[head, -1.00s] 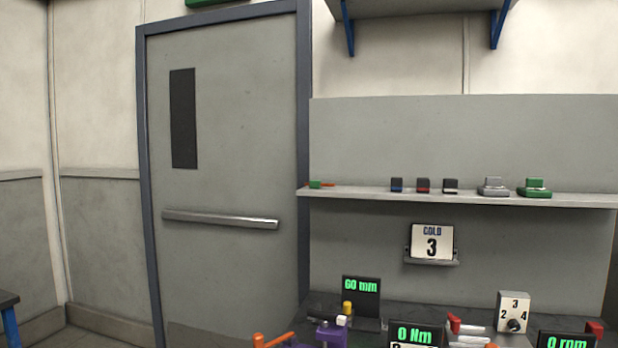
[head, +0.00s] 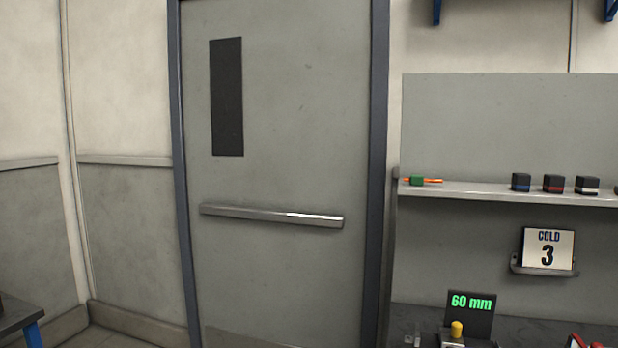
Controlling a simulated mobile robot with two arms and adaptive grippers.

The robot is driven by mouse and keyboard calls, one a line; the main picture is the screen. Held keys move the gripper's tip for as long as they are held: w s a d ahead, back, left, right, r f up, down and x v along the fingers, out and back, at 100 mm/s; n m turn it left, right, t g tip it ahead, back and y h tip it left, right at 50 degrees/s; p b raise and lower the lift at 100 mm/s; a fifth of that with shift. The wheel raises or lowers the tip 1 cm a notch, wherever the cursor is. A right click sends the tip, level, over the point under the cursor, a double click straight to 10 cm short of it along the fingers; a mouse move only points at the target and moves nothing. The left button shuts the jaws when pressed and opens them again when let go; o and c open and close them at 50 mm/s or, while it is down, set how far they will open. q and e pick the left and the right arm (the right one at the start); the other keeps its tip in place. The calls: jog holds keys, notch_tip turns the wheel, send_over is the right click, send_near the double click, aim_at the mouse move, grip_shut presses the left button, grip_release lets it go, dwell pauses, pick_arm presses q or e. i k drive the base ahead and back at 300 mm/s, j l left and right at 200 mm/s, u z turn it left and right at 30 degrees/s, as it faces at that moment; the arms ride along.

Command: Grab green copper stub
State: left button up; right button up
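A small green block with an orange copper-coloured rod through it, which looks like the green copper stub (head: 417,181), lies at the left end of the wall shelf (head: 480,192). The rod sticks out on both sides of the green part and lies roughly along the shelf. Neither of my grippers shows in the head view.
Several dark blocks with coloured bands, one of them red-banded (head: 553,184), stand farther right on the shelf. Below are a "COLD 3" card (head: 548,249) and a "60 mm" display (head: 470,309) above a dark bench. A grey door (head: 290,120) with a push bar (head: 272,215) stands left of the shelf.

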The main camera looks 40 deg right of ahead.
aim_at(415, 180)
jog(key=i+j, duration=0.1)
jog(key=i, duration=0.4)
jog(key=i+j+u, duration=0.1)
jog(key=i, duration=0.4)
jog(key=i+l+z, duration=0.15)
jog(key=i+z, duration=0.3)
jog(key=i+l+z, duration=0.1)
jog(key=i+z, duration=0.15)
jog(key=z, duration=0.2)
jog(key=i+j+z, duration=0.1)
jog(key=i+z, duration=0.2)
jog(key=z, duration=0.15)
jog(key=i+j+z, duration=0.2)
jog(key=i+z, duration=0.15)
jog(key=z, duration=0.15)
